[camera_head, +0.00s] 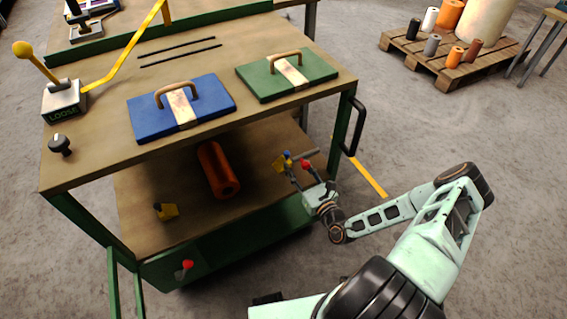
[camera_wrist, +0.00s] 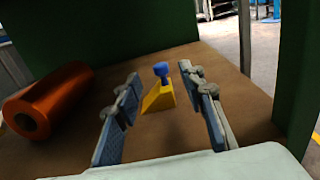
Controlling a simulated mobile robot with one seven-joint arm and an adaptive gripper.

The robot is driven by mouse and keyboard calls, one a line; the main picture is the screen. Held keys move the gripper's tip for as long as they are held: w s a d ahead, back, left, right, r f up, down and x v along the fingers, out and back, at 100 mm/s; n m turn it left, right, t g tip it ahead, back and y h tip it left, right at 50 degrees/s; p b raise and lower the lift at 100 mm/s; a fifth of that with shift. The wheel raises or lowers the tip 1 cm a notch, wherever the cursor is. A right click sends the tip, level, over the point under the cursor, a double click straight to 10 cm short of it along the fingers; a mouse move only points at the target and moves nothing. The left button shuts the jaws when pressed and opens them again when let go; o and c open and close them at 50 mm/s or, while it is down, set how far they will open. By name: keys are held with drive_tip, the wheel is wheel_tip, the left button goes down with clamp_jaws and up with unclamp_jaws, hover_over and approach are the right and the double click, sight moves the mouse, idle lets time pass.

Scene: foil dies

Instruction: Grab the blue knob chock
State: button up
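The blue knob chock (camera_wrist: 158,97) is a yellow wedge with a blue knob on top. It stands upright on the brown lower shelf in the wrist view, ahead of my gripper (camera_wrist: 159,74). My gripper is open, with one blue-padded finger on each side of the line to the chock. Clear shelf shows between the chock and both fingers, and nothing is held. In the head view my gripper (camera_head: 294,168) reaches in at the right end of the lower shelf. The chock is small there and partly mixed with the fingers.
An orange roll (camera_head: 218,170) lies on the lower shelf, left of my gripper. The tabletop above carries a blue die (camera_head: 205,105) and a green die (camera_head: 270,80). A green table leg (camera_wrist: 299,75) rises close on the right.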

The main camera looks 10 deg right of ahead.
sight(288, 155)
drive_tip(key=b+x, duration=0.1)
drive_tip(key=x, duration=0.5)
drive_tip(key=shift+w+a+f+b, duration=0.1)
drive_tip(key=shift+w+f+b, duration=0.15)
drive_tip(key=shift+b, duration=0.15)
drive_tip(key=shift+w+r, duration=0.15)
drive_tip(key=shift+w, duration=0.15)
clamp_jaws()
